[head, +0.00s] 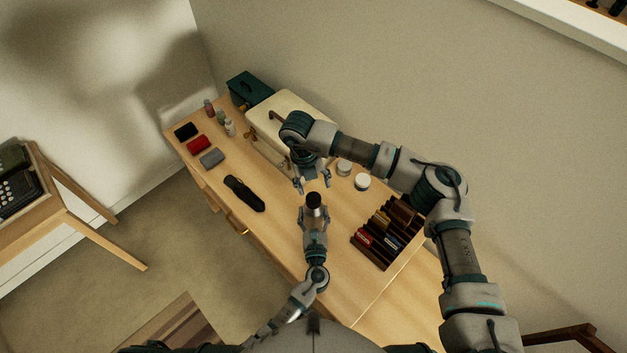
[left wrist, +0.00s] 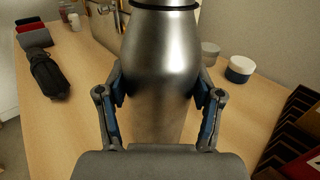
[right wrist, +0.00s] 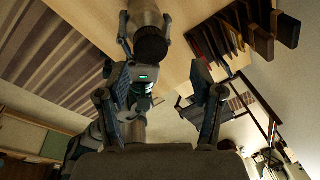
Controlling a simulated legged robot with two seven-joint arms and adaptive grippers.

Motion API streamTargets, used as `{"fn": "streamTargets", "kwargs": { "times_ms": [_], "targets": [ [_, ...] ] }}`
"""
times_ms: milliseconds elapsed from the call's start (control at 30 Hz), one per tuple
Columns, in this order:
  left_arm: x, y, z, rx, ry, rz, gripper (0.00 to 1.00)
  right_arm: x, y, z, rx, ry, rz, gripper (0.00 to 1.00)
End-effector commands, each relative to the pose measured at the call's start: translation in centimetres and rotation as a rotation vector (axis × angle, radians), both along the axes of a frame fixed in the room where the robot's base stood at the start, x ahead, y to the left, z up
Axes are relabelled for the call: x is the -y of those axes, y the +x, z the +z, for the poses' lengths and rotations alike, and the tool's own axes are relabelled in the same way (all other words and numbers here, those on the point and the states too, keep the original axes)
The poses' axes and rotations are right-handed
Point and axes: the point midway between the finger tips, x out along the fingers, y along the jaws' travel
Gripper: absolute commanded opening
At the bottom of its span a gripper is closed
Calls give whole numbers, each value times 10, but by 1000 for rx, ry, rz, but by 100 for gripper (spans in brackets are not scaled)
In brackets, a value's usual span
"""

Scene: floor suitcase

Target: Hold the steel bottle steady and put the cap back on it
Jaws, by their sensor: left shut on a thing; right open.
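The steel bottle (left wrist: 160,50) stands upright between the fingers of my left gripper (left wrist: 159,92), which is shut on its body. In the head view my left gripper (head: 315,224) holds it at the front of the desk. A dark cap (head: 314,198) shows on top of the bottle, and the right wrist view also shows this dark cap (right wrist: 151,45) at the bottle's end. I cannot tell how firmly it sits. My right gripper (head: 313,185) is open and empty, just beyond the bottle; its spread fingers (right wrist: 160,100) hold nothing.
A cream case (head: 285,115) is at the back. A folded black umbrella (head: 244,194) lies to the left, with small bottles (head: 230,128) and folded cloths (head: 198,145) beyond.

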Motion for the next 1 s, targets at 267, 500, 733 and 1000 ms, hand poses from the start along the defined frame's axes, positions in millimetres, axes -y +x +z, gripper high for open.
{"fn": "streamTargets", "kwargs": {
  "times_ms": [267, 500, 733, 1000],
  "targets": [
    [0, 0, -1, -2, 1, 1, 0, 1, -1, 7, -76, 100, 754, 66],
    [0, 0, -1, -2, 1, 1, 0, 1, -4, 14, -103, 152, 1353, 66],
    [0, 0, -1, -2, 1, 0, 0, 0, -5, 17, -108, 168, 1675, 66],
    [0, 0, -1, -2, 1, 0, 0, 0, -6, 17, -110, 169, 1739, 66]
  ]
}}
